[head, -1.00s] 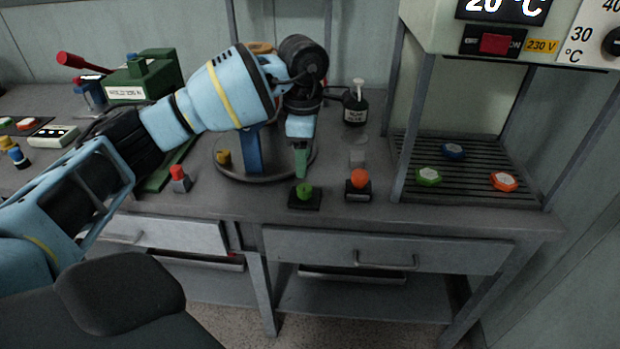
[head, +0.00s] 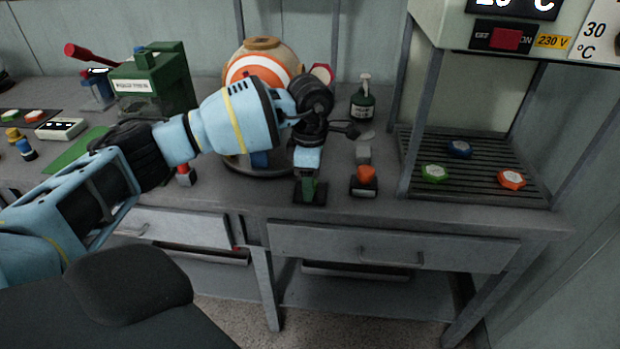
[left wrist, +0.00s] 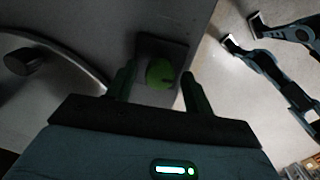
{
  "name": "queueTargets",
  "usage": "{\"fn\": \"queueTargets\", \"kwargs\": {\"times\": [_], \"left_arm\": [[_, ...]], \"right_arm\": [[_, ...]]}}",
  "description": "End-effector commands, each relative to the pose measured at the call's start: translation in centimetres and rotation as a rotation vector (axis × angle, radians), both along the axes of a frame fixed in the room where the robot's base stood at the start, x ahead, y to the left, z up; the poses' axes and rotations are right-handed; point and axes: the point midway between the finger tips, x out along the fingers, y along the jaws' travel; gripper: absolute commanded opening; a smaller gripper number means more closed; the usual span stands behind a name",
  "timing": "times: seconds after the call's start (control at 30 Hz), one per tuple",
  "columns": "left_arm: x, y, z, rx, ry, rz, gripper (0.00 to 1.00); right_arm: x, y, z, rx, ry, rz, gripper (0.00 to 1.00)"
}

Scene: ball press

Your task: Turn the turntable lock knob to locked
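A round green knob (head: 313,187) on a dark square plate (head: 312,199) sits near the bench's front edge, before the turntable (head: 240,168). No lock marking is readable. My left gripper (head: 308,186) points down over the knob. The left wrist view shows the knob (left wrist: 160,73) between the two fingers (left wrist: 158,75), with visible gaps at both sides, so the gripper is open around it. The turntable's rim and a dark cylindrical knob (left wrist: 22,62) show at the left of that view. In the head view my left arm hides much of the turntable. My right gripper is not in view.
An orange knob (head: 366,174) on a dark block stands close to the right. A red-topped piece (head: 185,174) stands to the left. An orange-and-white ball (head: 258,62) is behind my arm. A dark pump bottle (head: 363,100) and a slatted rack (head: 470,165) are farther right.

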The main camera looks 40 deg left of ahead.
Motion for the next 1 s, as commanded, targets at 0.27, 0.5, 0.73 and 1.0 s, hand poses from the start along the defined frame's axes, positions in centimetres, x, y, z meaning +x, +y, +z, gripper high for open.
{"fn": "queueTargets", "kwargs": {"times": [0.27, 0.5, 0.73, 1.0], "left_arm": [[0.0, -0.02, 0.02, 0.0, 0.0, 0.0, 0.17], [0.01, -0.03, 0.05, -0.001, -0.001, -0.007, 0.07], [0.01, -0.04, 0.09, -0.001, 0.0, -0.078, 0.07], [0.03, -0.06, 0.11, -0.002, -0.001, -0.279, 0.07]], "right_arm": [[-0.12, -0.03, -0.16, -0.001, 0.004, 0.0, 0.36], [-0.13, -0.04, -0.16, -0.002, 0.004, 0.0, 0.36], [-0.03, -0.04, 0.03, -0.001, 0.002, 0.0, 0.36], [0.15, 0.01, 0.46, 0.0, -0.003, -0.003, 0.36]]}}
